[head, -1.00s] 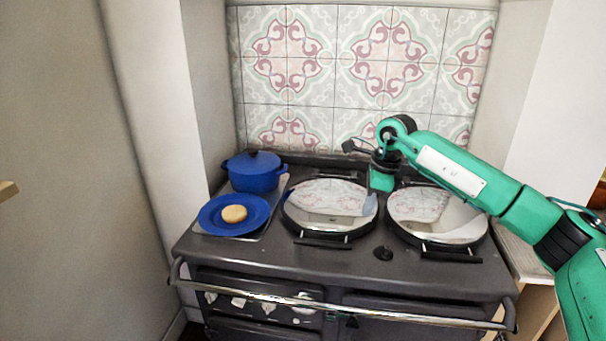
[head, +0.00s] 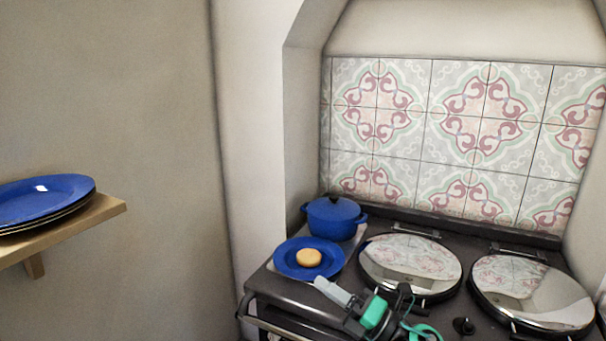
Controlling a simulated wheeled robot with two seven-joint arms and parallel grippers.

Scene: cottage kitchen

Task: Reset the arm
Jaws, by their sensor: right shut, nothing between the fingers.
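My right gripper (head: 332,291) is shut and empty. It shows low in the head view, in front of the stove's left hot plate lid, with its pale tip just below the blue plate (head: 284,262). I cannot tell whether it touches the plate. Part of my green right arm (head: 428,333) shows behind it at the bottom edge. My left gripper is not in view.
The blue plate holds a round bun (head: 308,257) on the stove's left side. A blue lidded pot (head: 333,218) stands behind it. Two round lids (head: 410,262) (head: 532,290) cover the hot plates. A wall shelf (head: 95,216) at far left bears stacked blue plates (head: 45,198).

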